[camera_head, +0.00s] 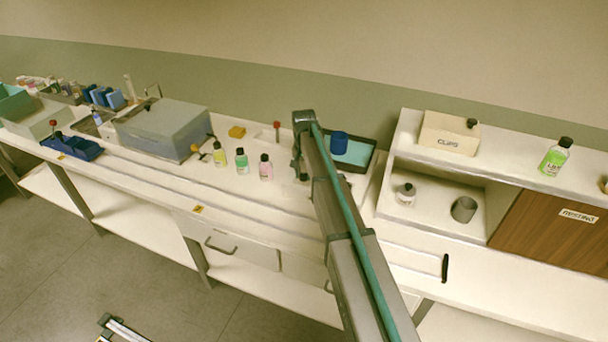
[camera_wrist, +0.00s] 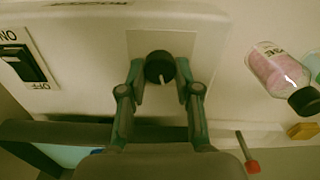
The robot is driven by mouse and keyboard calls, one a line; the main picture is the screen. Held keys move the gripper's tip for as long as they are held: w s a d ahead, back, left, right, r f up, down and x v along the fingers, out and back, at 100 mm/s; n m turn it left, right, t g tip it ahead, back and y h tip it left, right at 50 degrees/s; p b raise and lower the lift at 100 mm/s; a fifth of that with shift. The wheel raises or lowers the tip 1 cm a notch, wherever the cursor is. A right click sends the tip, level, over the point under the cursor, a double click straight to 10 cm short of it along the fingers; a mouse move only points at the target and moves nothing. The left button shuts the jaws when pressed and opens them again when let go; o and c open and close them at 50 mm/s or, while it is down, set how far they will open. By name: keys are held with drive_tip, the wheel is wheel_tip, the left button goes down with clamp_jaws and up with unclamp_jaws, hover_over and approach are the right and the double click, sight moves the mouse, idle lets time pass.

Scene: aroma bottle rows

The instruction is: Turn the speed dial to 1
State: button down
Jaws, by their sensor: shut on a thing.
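The speed dial (camera_wrist: 157,66) is a round black knob with a white pointer line, on a pale square plate (camera_wrist: 182,44) on the front of a cream device (camera_wrist: 85,50) in the wrist view. The pointer line points down and slightly right in the picture. No numbers are readable around it. My gripper (camera_wrist: 160,70) has one finger on each side of the dial and is shut on it. In the head view my arm hides the dial and most of the gripper.
A rocker switch (camera_wrist: 25,62) is left of the dial. A pink bottle (camera_wrist: 275,68), a yellow block (camera_wrist: 303,131) and a red-tipped rod (camera_wrist: 250,160) are on the right. A dark tray (camera_head: 366,159) with a blue cup (camera_head: 339,142) stands beside my arm.

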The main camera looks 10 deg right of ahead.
sight(304, 174)
drive_tip(key=n+b, duration=0.1)
drive_tip(key=n, duration=0.4)
drive_tip(key=shift+n, duration=0.4)
drive_tip(key=shift+a, duration=0.1)
drive_tip(key=c, duration=0.8)
unclamp_jaws()
wheel_tip(304, 174, up, 12)
